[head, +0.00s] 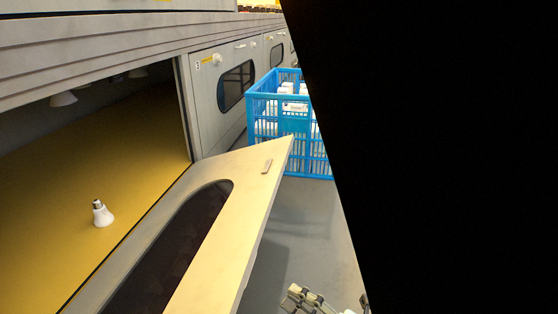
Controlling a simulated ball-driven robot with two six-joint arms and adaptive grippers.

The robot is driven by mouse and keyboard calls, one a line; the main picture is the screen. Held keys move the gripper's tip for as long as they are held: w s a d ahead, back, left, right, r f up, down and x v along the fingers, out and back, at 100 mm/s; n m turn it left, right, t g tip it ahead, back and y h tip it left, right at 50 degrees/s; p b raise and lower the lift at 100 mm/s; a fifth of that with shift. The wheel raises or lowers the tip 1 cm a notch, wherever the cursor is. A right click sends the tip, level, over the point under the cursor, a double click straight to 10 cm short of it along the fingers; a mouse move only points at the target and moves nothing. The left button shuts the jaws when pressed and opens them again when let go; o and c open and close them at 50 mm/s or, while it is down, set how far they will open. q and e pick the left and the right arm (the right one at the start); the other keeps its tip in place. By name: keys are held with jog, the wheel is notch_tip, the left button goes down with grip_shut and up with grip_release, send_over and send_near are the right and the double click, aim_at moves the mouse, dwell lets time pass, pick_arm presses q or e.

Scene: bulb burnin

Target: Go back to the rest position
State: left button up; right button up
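A white bulb (103,213) with a grey metal base stands base-up, slightly tilted, on the yellow floor of an open chamber. The chamber's door (252,205), with a dark oval window, stands swung open toward me. My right gripper (328,303) shows only in part at the bottom edge, right of the door and apart from it. A small pale patch shows beside its finger, too cut off to make out. Whether this gripper is open or shut is not clear. My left gripper is not in view.
A blue crate (262,104) holding white boxes stands on the grey floor (312,215) behind the door. Another chamber with a closed door (204,92) lies beyond. White lamp shapes (64,99) hang inside the open chamber. A black area hides the whole right side.

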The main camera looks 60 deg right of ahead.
jog(key=shift+s, duration=0.3)
jog(key=shift+f, duration=0.1)
